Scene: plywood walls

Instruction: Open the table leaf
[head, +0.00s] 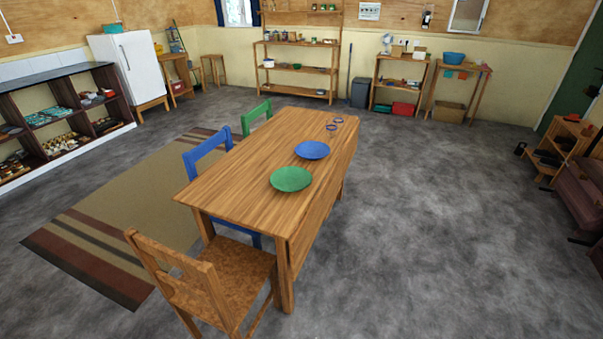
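The wooden table (247,191) stands in the middle of the head view, its top running away from me. A table leaf (317,218) hangs down along the table's right long side, folded against the legs. A green plate (291,179) and a blue plate (312,150) lie on the top near its right edge. Neither of my grippers is in view.
A wooden chair (205,285) stands at the near end; a blue chair (207,146) and a green chair (256,115) stand along the left side over a striped rug (110,215). The grey floor (430,220) right of the table is clear. A sofa (580,190) is at the right edge.

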